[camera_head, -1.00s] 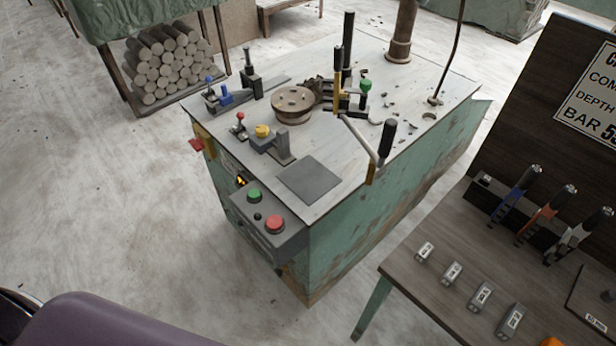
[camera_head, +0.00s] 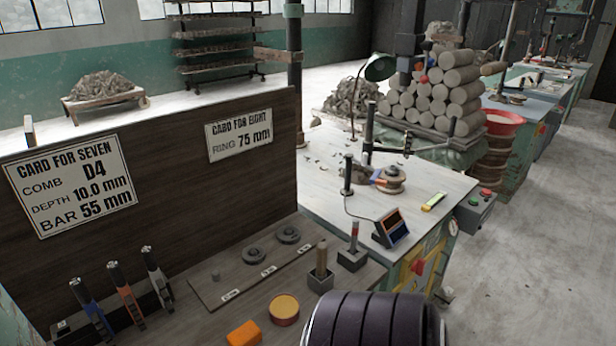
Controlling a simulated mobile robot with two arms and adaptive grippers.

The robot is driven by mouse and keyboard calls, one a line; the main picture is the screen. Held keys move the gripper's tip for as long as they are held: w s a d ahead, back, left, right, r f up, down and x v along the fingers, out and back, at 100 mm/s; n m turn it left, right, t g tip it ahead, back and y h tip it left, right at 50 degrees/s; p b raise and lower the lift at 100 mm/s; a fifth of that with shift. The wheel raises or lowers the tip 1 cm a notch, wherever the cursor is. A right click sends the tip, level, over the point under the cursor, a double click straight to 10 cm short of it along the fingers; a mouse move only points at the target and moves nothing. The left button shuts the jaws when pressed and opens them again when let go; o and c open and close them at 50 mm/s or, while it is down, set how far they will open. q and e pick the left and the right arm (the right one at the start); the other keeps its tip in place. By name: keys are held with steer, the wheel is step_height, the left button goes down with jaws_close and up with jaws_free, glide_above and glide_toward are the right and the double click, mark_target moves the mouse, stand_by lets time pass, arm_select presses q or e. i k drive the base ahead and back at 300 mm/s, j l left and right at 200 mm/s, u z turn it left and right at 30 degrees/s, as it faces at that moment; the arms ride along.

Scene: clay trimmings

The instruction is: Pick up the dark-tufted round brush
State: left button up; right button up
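I cannot make out a dark-tufted round brush for certain. An upright tan-brown handle-like piece (camera_head: 321,257) stands in a dark block on the wooden bench (camera_head: 232,322). A slimmer upright piece with a reddish top (camera_head: 354,235) stands in another dark block to its right, farther back. No tuft is clear on either. Neither gripper is in view. A dark purple ribbed part of mine fills the bottom centre and hides the bench's near right part.
The bench holds an orange block (camera_head: 243,334), a round yellow-topped tin (camera_head: 285,309), two dark discs and several clamp-like tools (camera_head: 131,293) at left. A dark backboard (camera_head: 185,204) with cards rises behind. A green machine table (camera_head: 440,187) stands beyond; grey floor is open at right.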

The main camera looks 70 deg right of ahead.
mark_target(321, 248)
steer(key=z, duration=2.35)
